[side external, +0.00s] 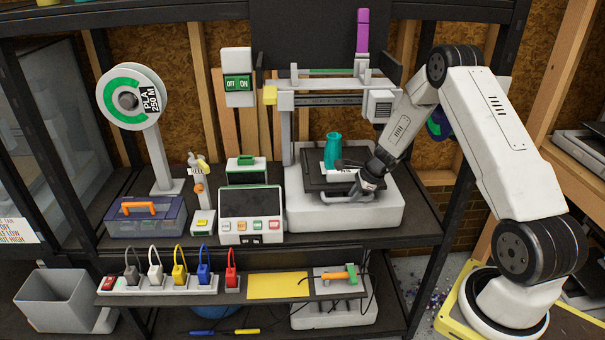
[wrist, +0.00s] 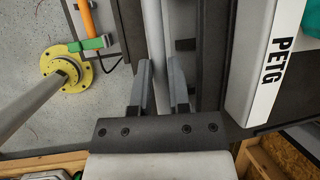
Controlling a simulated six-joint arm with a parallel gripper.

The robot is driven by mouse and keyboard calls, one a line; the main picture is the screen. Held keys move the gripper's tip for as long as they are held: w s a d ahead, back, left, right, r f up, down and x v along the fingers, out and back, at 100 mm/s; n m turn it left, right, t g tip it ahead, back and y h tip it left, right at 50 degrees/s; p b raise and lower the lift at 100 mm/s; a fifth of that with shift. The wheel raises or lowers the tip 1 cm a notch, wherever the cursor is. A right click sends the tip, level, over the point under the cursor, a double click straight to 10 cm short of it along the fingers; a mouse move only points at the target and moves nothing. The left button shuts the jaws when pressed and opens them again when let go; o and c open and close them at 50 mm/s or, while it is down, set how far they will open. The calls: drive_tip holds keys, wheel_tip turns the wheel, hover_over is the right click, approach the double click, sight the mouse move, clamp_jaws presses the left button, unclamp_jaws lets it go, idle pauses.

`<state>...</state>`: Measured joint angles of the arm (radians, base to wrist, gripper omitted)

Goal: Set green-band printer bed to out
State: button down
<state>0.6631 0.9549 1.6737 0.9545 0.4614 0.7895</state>
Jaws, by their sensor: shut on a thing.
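The printer with the green band (side external: 330,71) stands on the upper shelf. Its dark bed (side external: 313,184) sits low over the white base and carries a teal vase (side external: 332,150) and a white block marked PETG (wrist: 270,60). My gripper (side external: 350,192) is at the bed's front edge, and in the wrist view its two fingers (wrist: 161,85) are shut around a pale grey bar (wrist: 154,40), which looks like the bed's handle. My wrist covers part of the bed's right side.
A control box with a screen (side external: 250,204), a blue toolbox (side external: 146,217) and a spool (side external: 128,101) stand to the left. A dark post (side external: 450,190) rises at the right.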

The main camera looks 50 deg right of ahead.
drive_tip(key=shift+s+a, duration=1.3)
drive_tip(key=shift+s, duration=0.05)
drive_tip(key=c, duration=0.6)
unclamp_jaws()
drive_tip(key=shift+r, duration=0.15)
drive_tip(key=shift+v, duration=3.75)
